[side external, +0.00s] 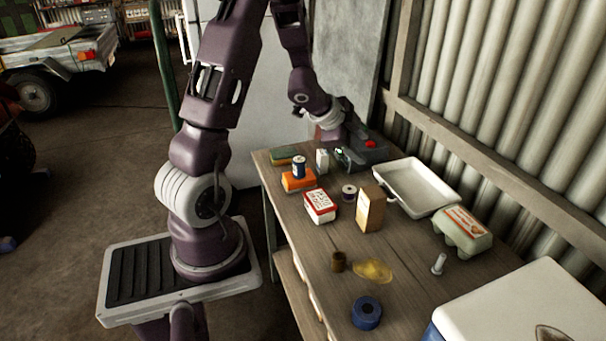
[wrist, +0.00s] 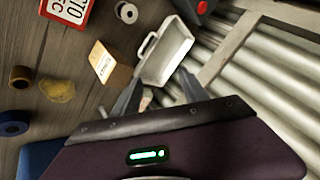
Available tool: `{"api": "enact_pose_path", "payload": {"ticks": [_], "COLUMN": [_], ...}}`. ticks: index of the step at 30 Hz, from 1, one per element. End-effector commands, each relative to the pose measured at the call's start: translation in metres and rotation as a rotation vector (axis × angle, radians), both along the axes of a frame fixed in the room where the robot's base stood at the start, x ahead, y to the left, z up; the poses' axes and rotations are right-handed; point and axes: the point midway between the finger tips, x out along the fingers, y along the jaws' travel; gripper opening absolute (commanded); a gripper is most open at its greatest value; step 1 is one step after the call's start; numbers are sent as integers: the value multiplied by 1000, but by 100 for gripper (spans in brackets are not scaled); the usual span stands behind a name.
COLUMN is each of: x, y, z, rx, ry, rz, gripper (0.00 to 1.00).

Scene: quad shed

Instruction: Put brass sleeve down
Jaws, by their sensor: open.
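The brass sleeve appears to be the small brown-gold cylinder (side external: 338,262) standing upright on the wooden bench (side external: 395,295), beside a yellow stain. It also shows at the left of the wrist view (wrist: 20,77). My gripper (side external: 343,156) is at the far end of the bench in the side view, in front of the dark toolbox, well apart from the sleeve. In the wrist view my gripper's dark fingers (wrist: 158,95) are spread, with no sleeve between them. A small pale thing shows beyond the gap, too unclear to name.
Near the sleeve are the yellow stain (side external: 373,271) and blue tape roll (side external: 366,313). A cardboard box (side external: 370,209), red-white box (side external: 320,206), white tray (side external: 415,184), egg carton (side external: 463,232) and upright bolt (side external: 438,263) stand around. The dark toolbox (side external: 372,153) is at the far end.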

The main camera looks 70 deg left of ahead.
Motion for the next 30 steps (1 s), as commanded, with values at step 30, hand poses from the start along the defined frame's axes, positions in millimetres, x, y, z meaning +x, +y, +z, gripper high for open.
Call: {"api": "enact_pose_path", "payload": {"ticks": [30], "x": [-237], "y": [-233], "z": [145], "rx": [-529], "ry": [186], "rz": [543], "gripper": [52]}}
